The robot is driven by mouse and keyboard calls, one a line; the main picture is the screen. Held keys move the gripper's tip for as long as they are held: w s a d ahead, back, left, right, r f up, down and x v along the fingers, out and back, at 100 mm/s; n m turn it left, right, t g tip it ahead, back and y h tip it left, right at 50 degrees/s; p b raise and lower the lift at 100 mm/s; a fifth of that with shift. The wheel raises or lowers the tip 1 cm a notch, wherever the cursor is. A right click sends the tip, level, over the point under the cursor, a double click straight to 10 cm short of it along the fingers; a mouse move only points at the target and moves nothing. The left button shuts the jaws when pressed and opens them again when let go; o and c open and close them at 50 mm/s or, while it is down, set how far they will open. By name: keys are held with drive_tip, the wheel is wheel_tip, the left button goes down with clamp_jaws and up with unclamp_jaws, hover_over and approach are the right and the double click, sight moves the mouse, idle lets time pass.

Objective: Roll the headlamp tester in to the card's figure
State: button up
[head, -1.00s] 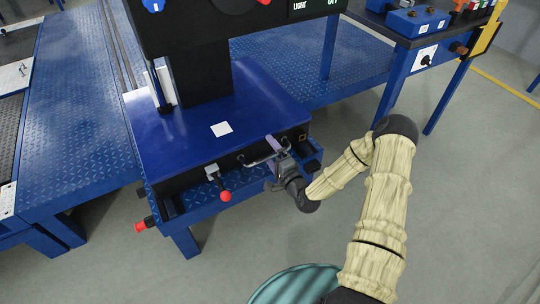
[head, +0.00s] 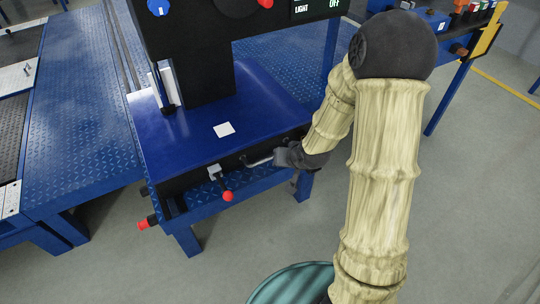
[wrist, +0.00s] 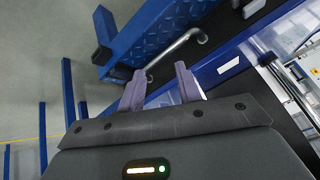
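The headlamp tester has a glossy blue base (head: 185,135) with a black column (head: 205,75) and a black head above, cut off by the top edge. A bent metal handle (head: 258,161) sits on its black front face; it also shows in the wrist view (wrist: 178,48). My gripper (wrist: 160,68) is open, its two purple-grey fingers apart, with the handle just beyond the fingertips. I see nothing held.
A red-knobbed lever (head: 228,196) stands left of the handle, and another red knob (head: 142,226) sits at the lower left. Blue tread-plate decking (head: 80,120) lies to the left. A blue bench (head: 440,70) with switches is at right. Grey floor is clear in front.

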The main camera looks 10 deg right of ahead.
drive_tip(key=s+d+r+g+h, duration=0.1)
drive_tip(key=s+r, duration=0.3)
drive_tip(key=s, duration=0.4)
drive_tip(key=s+d+r+n+g+h, duration=0.1)
drive_tip(key=s+r+g, duration=0.2)
drive_tip(key=s+r, duration=0.2)
drive_tip(key=s, duration=0.3)
drive_tip(key=shift+r+n, duration=0.2)
drive_tip(key=shift+n, duration=0.1)
